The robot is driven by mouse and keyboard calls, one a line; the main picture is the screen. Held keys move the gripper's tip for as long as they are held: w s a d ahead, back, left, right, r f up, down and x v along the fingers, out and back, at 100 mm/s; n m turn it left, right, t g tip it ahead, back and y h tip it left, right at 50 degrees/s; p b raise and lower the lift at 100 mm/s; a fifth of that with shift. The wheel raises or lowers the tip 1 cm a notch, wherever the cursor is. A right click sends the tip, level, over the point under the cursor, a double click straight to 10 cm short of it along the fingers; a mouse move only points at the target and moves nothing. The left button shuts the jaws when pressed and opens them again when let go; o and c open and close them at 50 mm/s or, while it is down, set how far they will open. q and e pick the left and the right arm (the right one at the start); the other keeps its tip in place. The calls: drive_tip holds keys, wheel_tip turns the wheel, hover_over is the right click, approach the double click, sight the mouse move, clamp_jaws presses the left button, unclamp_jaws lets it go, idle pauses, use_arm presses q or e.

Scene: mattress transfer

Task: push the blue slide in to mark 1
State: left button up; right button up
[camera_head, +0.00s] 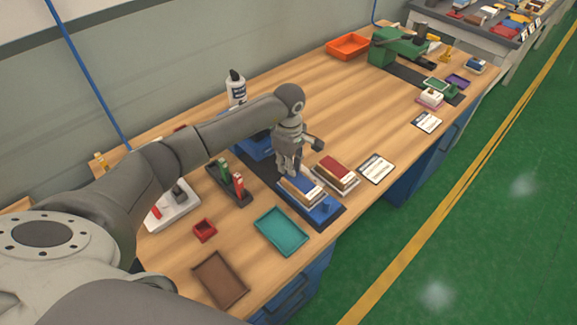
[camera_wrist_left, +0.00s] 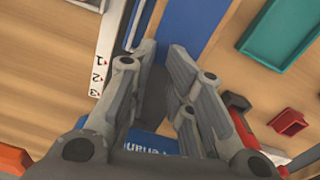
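A blue slide (camera_head: 325,211) sits at the near end of a dark base plate (camera_head: 331,221) on the bench, with a book-like block on it. In the left wrist view a flat blue surface (camera_wrist_left: 183,28) lies beyond the fingertips, and a white strip (camera_wrist_left: 98,75) beside it carries the marks 1, 2 and 3. My left gripper (camera_head: 289,172) points down at the back end of the block. Its fingers (camera_wrist_left: 165,48) are a short way apart in the wrist view. A dark shape shows between them; I cannot tell if they grip it. My right gripper is out of view.
A teal tray (camera_head: 281,231), brown tray (camera_head: 219,278) and red box (camera_head: 204,230) lie in front. A dark holder (camera_head: 230,186) with red and green items stands left of the gripper.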

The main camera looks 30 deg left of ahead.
use_arm(q)
drive_tip(key=shift+o, duration=1.2)
drive_tip(key=shift+s+a+f, duration=0.2)
drive_tip(key=shift+s+f, duration=0.3)
drive_tip(key=shift+f, duration=0.2)
drive_tip(key=shift+o, duration=0.2)
drive_tip(key=shift+w+f, duration=0.15)
drive_tip(key=shift+w, duration=0.05)
drive_tip(key=shift+a, duration=0.1)
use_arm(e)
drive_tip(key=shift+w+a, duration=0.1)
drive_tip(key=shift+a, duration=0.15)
use_arm(q)
drive_tip(key=shift+w, duration=0.1)
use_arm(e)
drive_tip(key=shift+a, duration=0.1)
